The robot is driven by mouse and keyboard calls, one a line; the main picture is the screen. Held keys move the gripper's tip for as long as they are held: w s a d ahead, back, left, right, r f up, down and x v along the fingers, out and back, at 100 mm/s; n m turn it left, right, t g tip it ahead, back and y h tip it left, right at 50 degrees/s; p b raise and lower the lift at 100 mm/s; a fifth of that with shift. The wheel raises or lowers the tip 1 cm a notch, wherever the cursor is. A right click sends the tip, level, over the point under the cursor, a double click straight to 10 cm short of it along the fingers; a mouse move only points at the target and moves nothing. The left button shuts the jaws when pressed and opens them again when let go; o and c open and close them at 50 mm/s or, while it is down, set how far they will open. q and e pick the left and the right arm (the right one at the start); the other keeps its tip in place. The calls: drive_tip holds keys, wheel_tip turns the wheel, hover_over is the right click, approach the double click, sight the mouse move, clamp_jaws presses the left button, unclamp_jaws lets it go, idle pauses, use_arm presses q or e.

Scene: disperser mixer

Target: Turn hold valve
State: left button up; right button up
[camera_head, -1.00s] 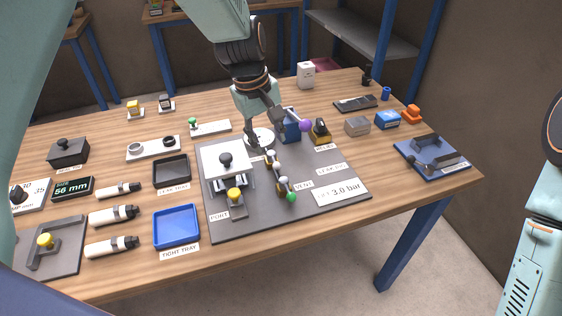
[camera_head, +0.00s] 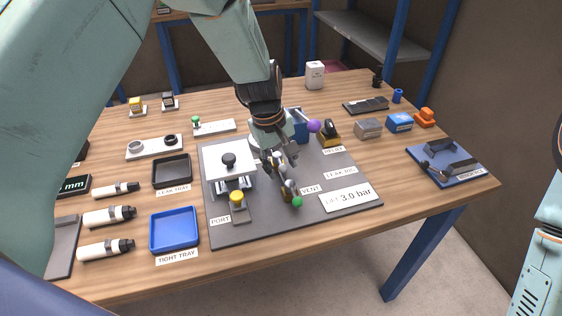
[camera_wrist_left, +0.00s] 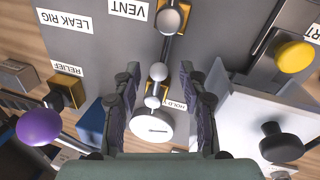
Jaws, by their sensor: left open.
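The hold valve (camera_wrist_left: 157,73) has a pale rounded handle and brass-coloured body beside the HOLD label (camera_wrist_left: 177,104) in the left wrist view. My left gripper (camera_wrist_left: 159,72) is open, with one finger on each side of the valve handle. I cannot tell whether either finger touches it. In the head view, my left gripper (camera_head: 281,168) points down over the leak rig board (camera_head: 335,157) and largely hides the hold valve. My right gripper is out of view.
The vent valve with a green tip (camera_head: 297,201) stands close in front. A white round gauge (camera_wrist_left: 152,126) is behind the hold valve. A white clamp plate (camera_head: 226,174), yellow port knob (camera_head: 237,197) and purple knob (camera_head: 314,126) stand nearby. The blue tray (camera_head: 175,229) is front left.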

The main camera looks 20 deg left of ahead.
use_arm(q)
drive_tip(key=shift+s+d+r, duration=0.1)
drive_tip(key=shift+d+r, duration=0.05)
drive_tip(key=shift+w+a, duration=0.2)
drive_tip(key=c, duration=0.5)
drive_tip(key=shift+d, duration=0.1)
clamp_jaws()
